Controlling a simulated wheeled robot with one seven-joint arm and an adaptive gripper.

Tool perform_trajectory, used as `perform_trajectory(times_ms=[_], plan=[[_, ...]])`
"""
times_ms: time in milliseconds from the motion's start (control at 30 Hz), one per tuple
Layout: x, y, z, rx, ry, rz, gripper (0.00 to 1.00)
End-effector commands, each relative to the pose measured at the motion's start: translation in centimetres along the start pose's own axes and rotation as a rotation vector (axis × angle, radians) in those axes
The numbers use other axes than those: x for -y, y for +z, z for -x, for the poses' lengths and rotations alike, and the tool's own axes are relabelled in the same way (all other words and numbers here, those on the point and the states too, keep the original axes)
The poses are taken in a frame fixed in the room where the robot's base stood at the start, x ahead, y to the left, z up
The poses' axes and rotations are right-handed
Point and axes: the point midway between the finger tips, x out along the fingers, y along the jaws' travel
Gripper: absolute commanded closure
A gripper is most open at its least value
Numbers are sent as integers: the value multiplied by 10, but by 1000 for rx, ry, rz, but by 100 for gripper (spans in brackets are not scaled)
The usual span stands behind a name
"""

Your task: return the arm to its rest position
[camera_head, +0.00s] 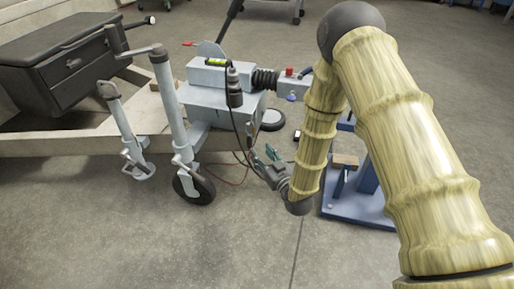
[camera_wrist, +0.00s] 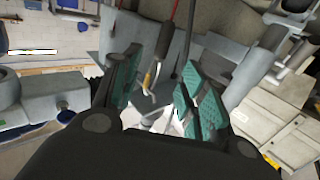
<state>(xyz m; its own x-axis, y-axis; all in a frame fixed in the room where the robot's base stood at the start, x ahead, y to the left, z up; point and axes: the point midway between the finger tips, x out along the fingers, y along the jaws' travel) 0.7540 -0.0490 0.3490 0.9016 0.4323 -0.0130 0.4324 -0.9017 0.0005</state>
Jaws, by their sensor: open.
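My gripper (camera_head: 267,163) shows in the head view at the end of my yellowish, bamboo-textured arm, low beside the trailer's front end. In the wrist view my gripper (camera_wrist: 160,88) has its two green-padded fingers apart. Cables hang in the background between and beyond the fingers in that view; I see nothing clamped in them. The trailer coupling box (camera_head: 208,100) stands just left of my gripper in the head view. I cannot tell the exact gap between my gripper and the cables.
A jockey wheel (camera_head: 194,187) stands on the floor left of my gripper. A blue stand (camera_head: 358,200) is behind my forearm on the right. A dark storage box (camera_head: 65,62) sits on the trailer frame. The front floor (camera_head: 150,245) is clear.

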Motion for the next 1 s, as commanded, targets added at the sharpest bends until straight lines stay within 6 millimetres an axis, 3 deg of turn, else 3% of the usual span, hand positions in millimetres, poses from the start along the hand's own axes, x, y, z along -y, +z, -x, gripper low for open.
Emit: perform_trajectory(times_ms=[167, 400, 567, 667, 767, 1000], plan=[[0, 0, 16, 1, 1, 0, 57], [0, 1, 20, 5, 1, -1, 57], [-4, 25, 41, 115, 25, -19, 57], [-8, 57, 73, 269, 59, -48, 57], [-11, 93, 118, 451, 100, -87, 57], [-7, 155, 243, 866, 198, -189, 57]])
